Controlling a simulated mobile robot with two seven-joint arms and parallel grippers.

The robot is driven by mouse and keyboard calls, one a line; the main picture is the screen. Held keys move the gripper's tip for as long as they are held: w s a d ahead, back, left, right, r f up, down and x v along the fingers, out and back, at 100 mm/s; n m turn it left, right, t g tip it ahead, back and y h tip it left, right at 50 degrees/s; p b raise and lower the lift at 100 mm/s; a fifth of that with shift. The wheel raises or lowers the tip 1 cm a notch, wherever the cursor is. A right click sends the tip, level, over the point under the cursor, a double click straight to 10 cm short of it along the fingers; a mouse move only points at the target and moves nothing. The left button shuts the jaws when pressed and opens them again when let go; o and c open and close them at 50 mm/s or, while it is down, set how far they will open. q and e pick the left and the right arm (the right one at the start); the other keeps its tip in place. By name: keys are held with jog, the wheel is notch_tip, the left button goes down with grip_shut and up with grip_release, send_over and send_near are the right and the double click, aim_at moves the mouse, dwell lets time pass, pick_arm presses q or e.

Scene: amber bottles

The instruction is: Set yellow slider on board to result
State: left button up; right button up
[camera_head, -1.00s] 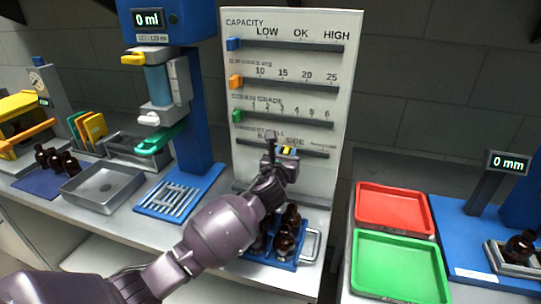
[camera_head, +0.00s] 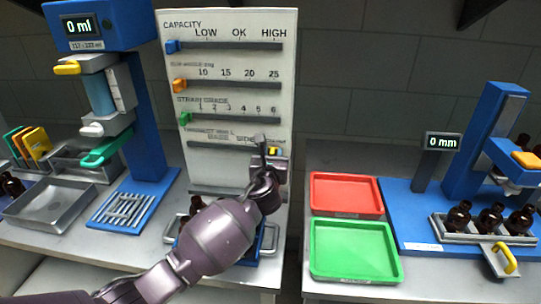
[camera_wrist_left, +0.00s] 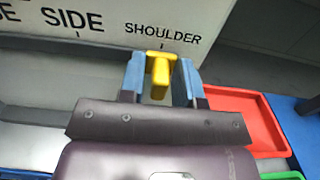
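The yellow slider (camera_head: 273,152) is on the lowest track of the white board (camera_head: 240,65), at the track's right end. In the left wrist view the yellow slider (camera_wrist_left: 160,72) stands below the SHOULDER label, close to its tick mark. My left gripper (camera_head: 271,151) is at the slider. Its blue fingertips, also in the left wrist view (camera_wrist_left: 160,80), sit on both sides of the slider and appear shut on it. My left arm hides part of the board's lower edge. My right gripper is not in view.
Blue, orange and green sliders sit at the left on the upper tracks. Red (camera_head: 346,193) and green (camera_head: 352,249) trays lie right of the board. Brown bottles (camera_head: 490,218) stand in a rack at the right. A blue filling station (camera_head: 150,130) stands left of the board.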

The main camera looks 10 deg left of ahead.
pick_arm(q)
jog(key=shift+o, duration=0.7)
jog(key=shift+d, duration=0.3)
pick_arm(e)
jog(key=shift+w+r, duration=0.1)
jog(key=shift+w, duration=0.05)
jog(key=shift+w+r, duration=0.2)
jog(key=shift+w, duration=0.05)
pick_arm(q)
jog(key=shift+s, duration=0.15)
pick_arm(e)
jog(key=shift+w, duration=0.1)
pick_arm(q)
jog(key=shift+s, duration=0.3)
jog(key=s, duration=1)
jog(key=shift+d, duration=0.2)
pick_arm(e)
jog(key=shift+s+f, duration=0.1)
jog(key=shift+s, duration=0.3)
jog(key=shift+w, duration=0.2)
